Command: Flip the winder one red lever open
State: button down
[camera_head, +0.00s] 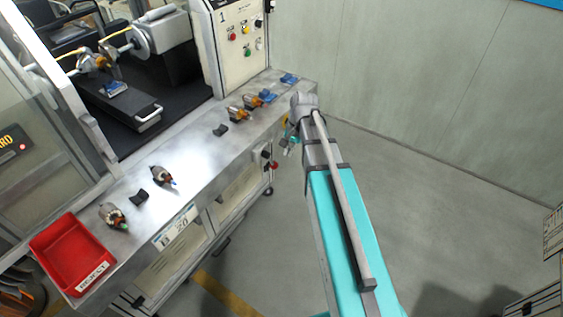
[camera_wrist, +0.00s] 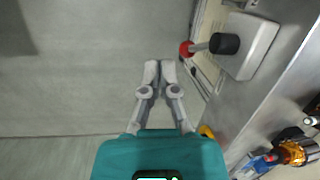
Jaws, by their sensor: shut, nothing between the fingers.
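The red lever (camera_wrist: 186,48) shows in the wrist view as a red ball on a short metal rod, reaching left from a black hub on a grey box (camera_wrist: 252,45). In the head view the red ball (camera_head: 274,165) sits low on the bench front, beside a dark knob. My gripper (camera_wrist: 160,66) is shut and empty, its fingertips just left of and below the red ball in the wrist view, apart from it. In the head view my gripper (camera_head: 291,147) is small and partly hidden by my arm, near the bench's right end.
The metal bench (camera_head: 190,150) holds several armatures, including one with orange parts (camera_wrist: 297,152), and a red bin (camera_head: 72,250). A control panel (camera_head: 240,40) marked 1 stands behind. The grey floor (camera_head: 440,180) right of the bench is clear.

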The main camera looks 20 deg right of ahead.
aim_at(270, 161)
jog(key=w+d+f+m+y+b, duration=0.1)
jog(key=w+d+m+y+b, duration=0.1)
jog(key=w+d+m, duration=0.4)
jog(key=w+d, duration=0.1)
jog(key=w, duration=0.2)
jog(key=shift+d+f+t, duration=0.3)
jog(key=shift+d, duration=0.05)
jog(key=shift+a+f+b, duration=0.1)
jog(key=shift+f+b, duration=0.1)
jog(key=shift+b, duration=0.1)
jog(key=a+r+b+x, duration=0.1)
jog(key=a+b+x, duration=0.1)
jog(key=b+x, duration=0.8)
jog(key=shift+s+a+f, duration=0.35)
jog(key=shift+a+f, duration=0.45)
jog(key=shift+f, duration=0.25)
